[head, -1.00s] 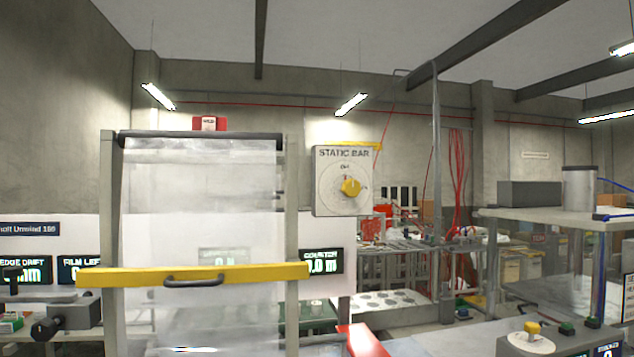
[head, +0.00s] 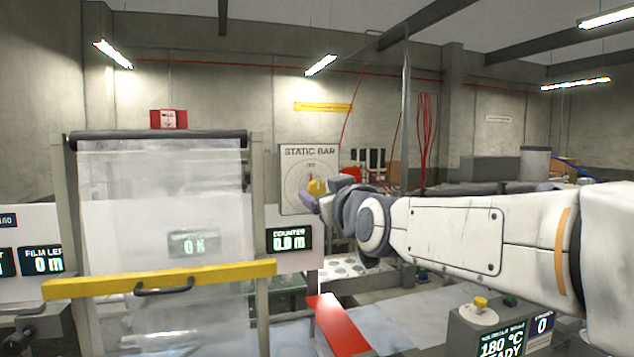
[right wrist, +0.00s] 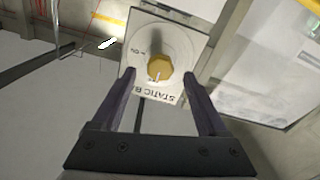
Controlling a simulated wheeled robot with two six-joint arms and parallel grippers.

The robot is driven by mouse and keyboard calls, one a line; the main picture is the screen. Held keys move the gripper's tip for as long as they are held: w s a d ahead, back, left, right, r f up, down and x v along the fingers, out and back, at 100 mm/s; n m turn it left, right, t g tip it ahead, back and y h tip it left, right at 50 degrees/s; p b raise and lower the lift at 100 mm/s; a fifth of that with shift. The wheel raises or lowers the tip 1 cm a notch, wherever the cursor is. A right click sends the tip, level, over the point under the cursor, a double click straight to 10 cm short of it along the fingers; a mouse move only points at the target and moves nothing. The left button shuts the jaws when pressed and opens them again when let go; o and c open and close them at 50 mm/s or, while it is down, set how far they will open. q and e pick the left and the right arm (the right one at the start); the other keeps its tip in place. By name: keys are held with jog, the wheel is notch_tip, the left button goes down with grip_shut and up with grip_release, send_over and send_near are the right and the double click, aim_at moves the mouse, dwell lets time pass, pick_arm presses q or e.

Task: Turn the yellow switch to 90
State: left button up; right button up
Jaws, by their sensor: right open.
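The yellow switch (head: 316,186) is a knob on a pale square panel (head: 296,158) labelled STATIC BAR, with a round dial around it. In the head view my right gripper (head: 332,198) reaches in from the right, just in front of the knob, and hides part of the panel's right side. In the right wrist view the knob (right wrist: 159,68) shows between and beyond the fingertips of my right gripper (right wrist: 160,85). The jaws are open and nothing is between them; the fingers look apart from the knob. My left gripper does not show.
A film frame with a yellow bar (head: 160,280) and black handle stands left of the panel. A counter display (head: 290,238) sits below it. A heater box with a yellow knob (head: 480,302) is at lower right.

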aim_at(318, 188)
jog(key=p+x, duration=0.1)
jog(key=x, duration=0.3)
jog(key=shift+r, duration=0.15)
jog(key=shift+w+a+p, duration=0.1)
jog(key=shift+w+p, duration=0.25)
